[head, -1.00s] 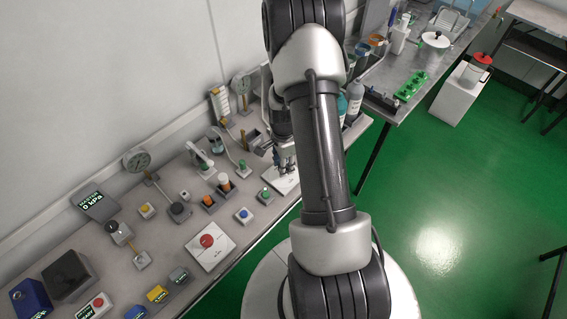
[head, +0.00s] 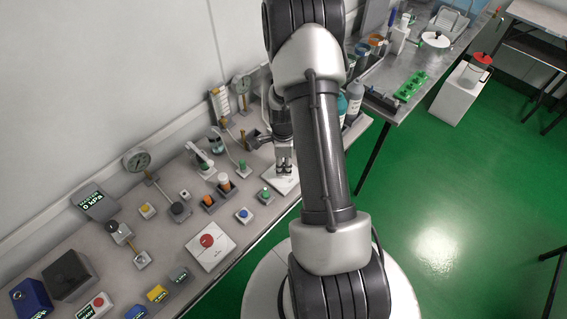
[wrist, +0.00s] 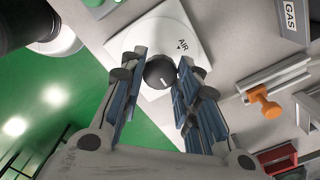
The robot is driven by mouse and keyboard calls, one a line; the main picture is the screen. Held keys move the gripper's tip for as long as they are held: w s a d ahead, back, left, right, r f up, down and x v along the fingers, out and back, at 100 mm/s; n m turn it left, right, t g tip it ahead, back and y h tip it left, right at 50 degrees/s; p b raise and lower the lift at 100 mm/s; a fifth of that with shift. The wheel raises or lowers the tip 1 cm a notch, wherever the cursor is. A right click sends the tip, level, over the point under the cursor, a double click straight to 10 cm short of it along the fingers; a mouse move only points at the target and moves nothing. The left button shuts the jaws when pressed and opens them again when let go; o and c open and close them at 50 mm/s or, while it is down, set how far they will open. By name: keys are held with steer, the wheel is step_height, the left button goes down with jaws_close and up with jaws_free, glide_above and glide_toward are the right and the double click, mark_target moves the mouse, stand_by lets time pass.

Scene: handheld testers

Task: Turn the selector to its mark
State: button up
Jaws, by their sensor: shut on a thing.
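The selector is a dark round knob (wrist: 160,72) on a white plate (wrist: 196,30), seen in the wrist view. A short white line shows on the knob's face. The plate carries a small dark triangle and the word AIR (wrist: 183,45), up and right of the knob. My gripper (wrist: 159,67) has its two fingers on either side of the knob and is shut on it. In the head view my gripper (head: 284,169) is over the white plate (head: 277,186), and the knob is hidden there.
A box marked GAS (wrist: 290,14) and an orange-handled fitting (wrist: 262,103) lie to the right in the wrist view. In the head view a green button (head: 265,194) and a blue button (head: 243,214) stand left of the plate. The bench's front edge is close by.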

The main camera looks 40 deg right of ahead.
steer(key=o, duration=1.1)
step_height(320, 180, up, 12)
steer(key=shift+r, duration=0.1)
stand_by(0.4)
